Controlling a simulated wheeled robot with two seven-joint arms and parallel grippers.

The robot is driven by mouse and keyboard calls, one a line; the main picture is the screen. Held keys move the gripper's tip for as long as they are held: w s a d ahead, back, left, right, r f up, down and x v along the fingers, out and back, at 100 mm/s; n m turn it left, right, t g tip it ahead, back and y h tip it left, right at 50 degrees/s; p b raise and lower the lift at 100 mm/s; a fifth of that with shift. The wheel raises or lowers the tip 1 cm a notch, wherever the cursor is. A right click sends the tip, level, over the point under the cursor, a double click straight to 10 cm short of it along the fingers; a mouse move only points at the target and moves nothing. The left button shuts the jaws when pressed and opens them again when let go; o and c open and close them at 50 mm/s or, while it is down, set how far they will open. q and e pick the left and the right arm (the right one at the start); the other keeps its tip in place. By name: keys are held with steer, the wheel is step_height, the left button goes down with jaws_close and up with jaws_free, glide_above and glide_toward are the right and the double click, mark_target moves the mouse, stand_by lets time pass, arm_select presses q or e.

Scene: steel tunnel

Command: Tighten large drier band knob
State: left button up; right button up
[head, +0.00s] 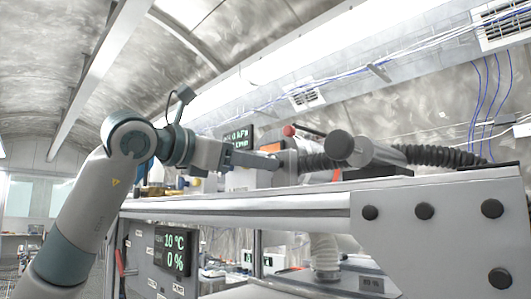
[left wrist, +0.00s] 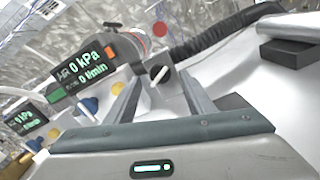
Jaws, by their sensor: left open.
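A dark round knob with a white line across its face (left wrist: 160,75) is in the left wrist view, on the equipment beside the air display. It lies ahead, between my left fingers in the picture; contact does not show. I cannot tell for sure that it is the large drier band knob. My left gripper (head: 268,162) reaches over the bench from the left in the head view. Its two fingers (left wrist: 160,100) are apart with nothing held between them. In the head view the gripper hides the knob's area. My right gripper is not in view.
An air display (left wrist: 83,67) reads 0 kPa. A ribbed black hose (head: 440,155) runs behind a grey cylinder (head: 378,152) resting on a black block (head: 376,172). A red knob (head: 290,130) rises behind my gripper.

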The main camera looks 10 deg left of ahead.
arm_select(q)
steer(key=shift+p+x, duration=0.55)
steer(key=shift+x, duration=1.25)
steer(key=c, duration=1.1)
steer(key=shift+o, duration=0.2)
